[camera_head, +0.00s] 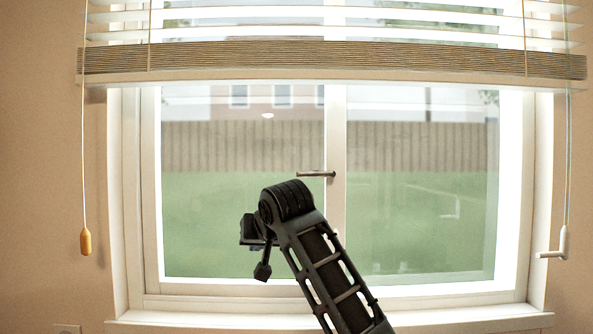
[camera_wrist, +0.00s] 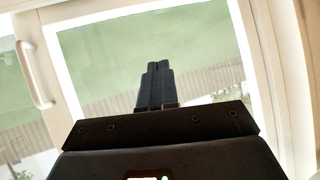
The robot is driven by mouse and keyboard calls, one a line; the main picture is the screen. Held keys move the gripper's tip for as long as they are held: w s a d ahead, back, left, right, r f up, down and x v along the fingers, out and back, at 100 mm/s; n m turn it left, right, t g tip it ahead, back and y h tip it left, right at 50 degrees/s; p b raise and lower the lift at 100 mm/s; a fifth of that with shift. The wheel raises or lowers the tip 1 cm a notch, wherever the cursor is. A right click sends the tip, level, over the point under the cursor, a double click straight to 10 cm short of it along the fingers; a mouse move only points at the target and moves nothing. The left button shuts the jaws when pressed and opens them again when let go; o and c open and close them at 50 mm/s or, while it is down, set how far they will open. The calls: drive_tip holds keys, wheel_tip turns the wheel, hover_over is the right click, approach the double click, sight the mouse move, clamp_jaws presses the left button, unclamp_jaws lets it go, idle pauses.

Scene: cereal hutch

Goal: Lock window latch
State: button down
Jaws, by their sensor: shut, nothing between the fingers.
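The window latch (camera_head: 316,174) is a small, thin metallic bar on the central upright of the white window frame. It lies about level in the head view. A pale bar handle (camera_wrist: 35,75) on a white upright shows at the left of the wrist view; I cannot tell for sure that it is the same latch. My gripper (camera_head: 263,272) is left of and below the latch in the head view, in front of the left pane and apart from the latch. In the wrist view my gripper (camera_wrist: 155,68) has its fingers together, with nothing between them, against the glass and lawn behind.
A raised blind (camera_head: 330,60) spans the window top. A cord with a wooden tassel (camera_head: 86,241) hangs at the left and a pale handle (camera_head: 555,250) at the right. The white sill (camera_head: 190,319) runs below. The space before the right pane is clear.

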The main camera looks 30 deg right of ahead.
sight(314, 173)
drive_tip(key=s+d+r+m+g+h, duration=0.1)
drive_tip(key=d+r, duration=0.3)
drive_tip(key=r, duration=0.9)
drive_tip(key=s+d+r+m+g+h, duration=0.1)
drive_tip(key=s+d+r+h, duration=0.1)
drive_tip(key=r, duration=1.2)
drive_tip(key=shift+s+d+m+h, duration=0.25)
drive_tip(key=shift+d+m+h, duration=0.15)
drive_tip(key=shift+d+h, duration=0.45)
drive_tip(key=shift+d, duration=0.15)
drive_tip(key=s+a+f+p+x, duration=0.1)
drive_tip(key=p+x, duration=0.3)
drive_tip(key=x, duration=0.9)
drive_tip(key=shift+s+f+p, duration=0.15)
drive_tip(key=shift+f+p, duration=0.25)
drive_tip(key=shift+f, duration=0.3)
drive_tip(key=shift+a+f, duration=0.1)
drive_tip(key=shift+f, duration=0.05)
